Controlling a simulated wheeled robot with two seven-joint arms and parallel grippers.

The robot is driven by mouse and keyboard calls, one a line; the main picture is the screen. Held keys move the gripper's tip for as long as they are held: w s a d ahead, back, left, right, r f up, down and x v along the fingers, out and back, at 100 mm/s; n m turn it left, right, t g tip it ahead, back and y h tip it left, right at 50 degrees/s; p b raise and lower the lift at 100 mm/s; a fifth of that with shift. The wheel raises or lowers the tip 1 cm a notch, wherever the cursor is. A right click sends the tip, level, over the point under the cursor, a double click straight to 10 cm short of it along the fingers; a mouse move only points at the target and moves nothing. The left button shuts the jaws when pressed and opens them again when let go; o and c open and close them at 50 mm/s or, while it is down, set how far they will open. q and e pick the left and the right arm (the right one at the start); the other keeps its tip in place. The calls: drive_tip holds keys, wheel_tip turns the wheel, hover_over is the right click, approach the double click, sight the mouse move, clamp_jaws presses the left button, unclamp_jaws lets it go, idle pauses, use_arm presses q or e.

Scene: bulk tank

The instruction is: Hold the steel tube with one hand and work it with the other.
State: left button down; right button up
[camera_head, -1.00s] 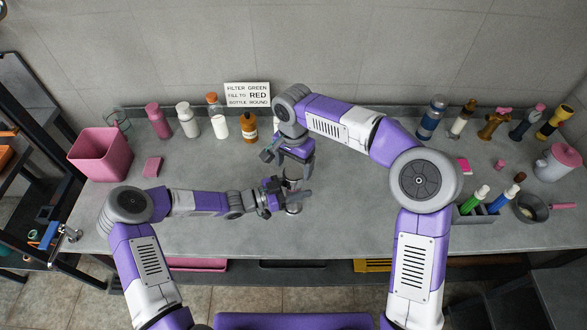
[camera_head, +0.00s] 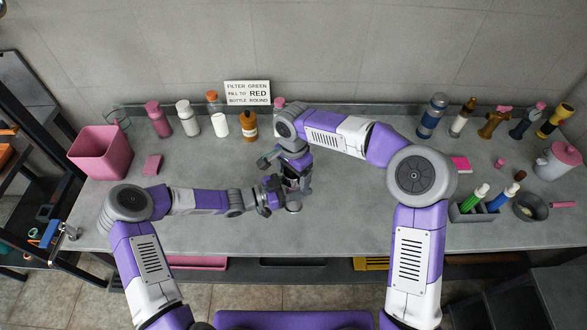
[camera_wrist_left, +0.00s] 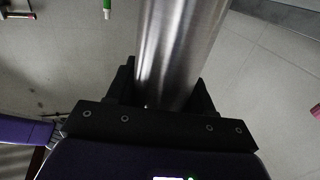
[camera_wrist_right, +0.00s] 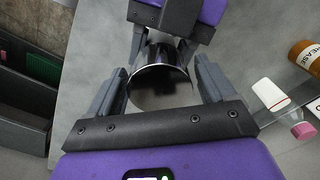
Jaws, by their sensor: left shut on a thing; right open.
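The steel tube (camera_wrist_left: 182,50) is a shiny grey cylinder. My left gripper (camera_wrist_left: 165,95) is shut on it, with a dark finger on each side. In the head view the left gripper (camera_head: 274,196) holds the tube (camera_head: 293,208) upright over the middle of the table; most of the tube is hidden by the grippers. In the right wrist view the tube's open upper end (camera_wrist_right: 160,72) lies between the fingers of my right gripper (camera_wrist_right: 162,85). The right gripper is open, with a finger on either side of that end. I cannot tell whether either finger touches it.
Several bottles stand along the back, near a sign (camera_head: 248,93). A pink bin (camera_head: 100,153) and pink block (camera_head: 153,165) are at left. A bottle caddy (camera_head: 462,214), a small pan (camera_head: 530,208) and a pink-lidded pot (camera_head: 556,163) are at right. The front middle is clear.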

drive_tip(key=c, duration=1.1)
drive_tip(key=shift+o, duration=0.2)
drive_tip(key=shift+n, duration=1.7)
drive_tip(key=o, duration=1.2)
